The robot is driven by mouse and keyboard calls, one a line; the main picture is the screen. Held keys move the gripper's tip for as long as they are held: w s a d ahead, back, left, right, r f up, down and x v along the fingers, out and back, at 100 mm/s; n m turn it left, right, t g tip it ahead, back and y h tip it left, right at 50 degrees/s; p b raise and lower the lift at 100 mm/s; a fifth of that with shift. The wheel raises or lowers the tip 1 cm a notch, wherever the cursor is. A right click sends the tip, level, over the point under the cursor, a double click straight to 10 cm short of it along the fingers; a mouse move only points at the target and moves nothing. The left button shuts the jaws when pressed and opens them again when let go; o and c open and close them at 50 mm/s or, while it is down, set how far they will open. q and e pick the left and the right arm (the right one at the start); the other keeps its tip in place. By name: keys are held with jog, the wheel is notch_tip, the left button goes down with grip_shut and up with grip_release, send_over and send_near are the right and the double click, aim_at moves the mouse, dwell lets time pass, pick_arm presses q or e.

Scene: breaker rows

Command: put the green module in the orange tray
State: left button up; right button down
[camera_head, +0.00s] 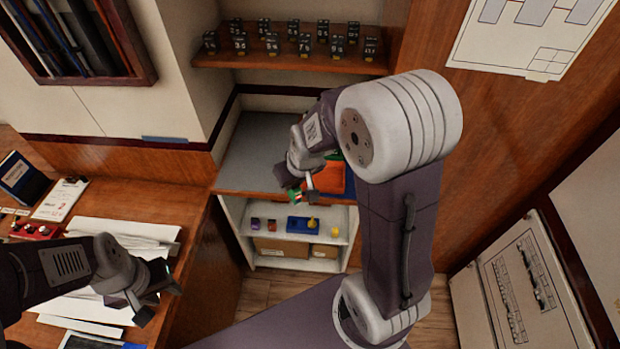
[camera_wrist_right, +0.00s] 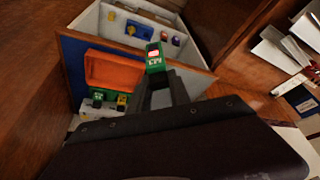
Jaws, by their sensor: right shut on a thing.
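The green module (camera_head: 295,196), with a red and white face, is held between the fingertips of my right gripper (camera_head: 301,188). The module also shows in the right wrist view (camera_wrist_right: 155,59), with the gripper (camera_wrist_right: 160,82) shut on it. The orange tray (camera_head: 332,178) is on the counter just right of the module, partly hidden by my right arm. In the right wrist view the orange tray (camera_wrist_right: 113,70) lies left of the module, and the part of it that shows looks empty. My left gripper (camera_head: 158,298) is open and empty over the desk at lower left.
A green tray (camera_wrist_right: 106,92) with small modules is beside the orange tray. A lower white shelf (camera_head: 268,222) holds a blue tray (camera_head: 297,226) and small modules. An upper shelf (camera_head: 285,62) carries several dark modules. Papers (camera_head: 120,235) cover the desk. The grey counter (camera_head: 250,150) is clear at left.

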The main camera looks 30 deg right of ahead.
jog(key=w+d+r+b, duration=0.1)
jog(key=w+d+b, duration=0.35)
jog(key=w, duration=0.35)
jog(key=m+b, duration=0.2)
jog(key=b, duration=0.2)
send_over(320, 177)
notch_tip(320, 177, down, 10)
jog(key=f, duration=0.2)
jog(key=shift+s+f+h, duration=0.25)
jog(key=shift+f+h, duration=0.1)
jog(key=shift+h, duration=0.05)
jog(key=shift+w+f, duration=0.15)
jog(key=shift+f, duration=0.25)
